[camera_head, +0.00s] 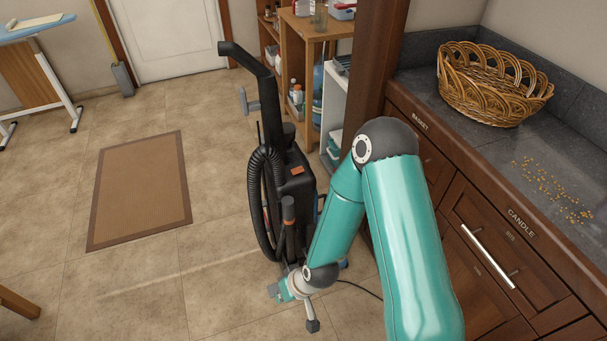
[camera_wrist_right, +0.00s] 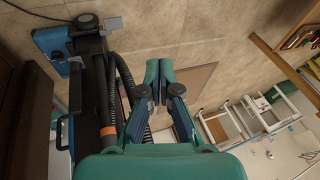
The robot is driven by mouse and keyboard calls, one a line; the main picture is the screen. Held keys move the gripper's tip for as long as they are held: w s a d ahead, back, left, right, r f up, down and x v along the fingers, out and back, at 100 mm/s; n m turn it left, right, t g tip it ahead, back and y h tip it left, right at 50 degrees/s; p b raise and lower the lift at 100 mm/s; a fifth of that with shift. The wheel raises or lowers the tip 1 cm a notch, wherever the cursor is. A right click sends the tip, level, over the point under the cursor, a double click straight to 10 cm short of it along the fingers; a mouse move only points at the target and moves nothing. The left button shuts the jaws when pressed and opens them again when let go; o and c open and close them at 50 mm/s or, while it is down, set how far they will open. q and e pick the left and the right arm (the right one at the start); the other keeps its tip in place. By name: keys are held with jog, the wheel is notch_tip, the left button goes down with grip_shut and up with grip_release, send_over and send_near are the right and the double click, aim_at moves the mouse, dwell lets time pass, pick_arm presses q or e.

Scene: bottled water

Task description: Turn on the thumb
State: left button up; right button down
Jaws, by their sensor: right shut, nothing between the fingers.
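An upright black vacuum cleaner (camera_head: 297,180) stands on the tiled floor. It has a ribbed hose, an orange label and a long black handle (camera_head: 245,58). A grey piece (camera_head: 252,104) sticks out beside the handle's lower part. I cannot tell which part is the thumb. In the right wrist view the vacuum (camera_wrist_right: 88,90) is on the left, with its blue base at the top. My right gripper (camera_head: 280,291) is low, in front of the vacuum's lower part. In the wrist view its fingers (camera_wrist_right: 159,68) are together and empty, beside the hose. My left gripper is out of view.
A counter (camera_head: 465,150) with a wicker basket (camera_head: 490,88) and scattered crumbs stands at the right, above drawers. A wooden shelf (camera_head: 300,30) is behind the vacuum. A brown mat (camera_head: 140,190) lies on open floor at the left. A dark cord runs near the vacuum.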

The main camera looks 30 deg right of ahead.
jog(key=w+d+t+h+b, duration=0.2)
jog(key=w+d+t+b, duration=0.35)
jog(key=w+d, duration=0.4)
pick_arm(q)
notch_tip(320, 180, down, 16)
jog(key=b, duration=0.8)
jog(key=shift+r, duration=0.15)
pick_arm(e)
jog(key=w+d+r+t+h, duration=0.2)
jog(key=w+d+r, duration=0.2)
jog(key=d+r, duration=0.2)
jog(key=w+d+r+t+h, duration=0.3)
jog(key=d+r, duration=0.3)
jog(key=r, duration=0.3)
jog(key=shift+w+d+r, duration=0.2)
jog(key=shift+w+d, duration=0.15)
jog(key=shift+w, duration=0.55)
jog(key=shift+t, duration=0.25)
send_over(304, 174)
jog(key=f, duration=0.2)
jog(key=shift+a+f, duration=0.3)
jog(key=f, duration=0.2)
jog(key=shift+d+f, duration=0.2)
jog(key=shift+f, duration=0.1)
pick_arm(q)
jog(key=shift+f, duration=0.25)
pick_arm(e)
jog(key=shift+d+f, duration=0.1)
jog(key=shift+f, duration=0.55)
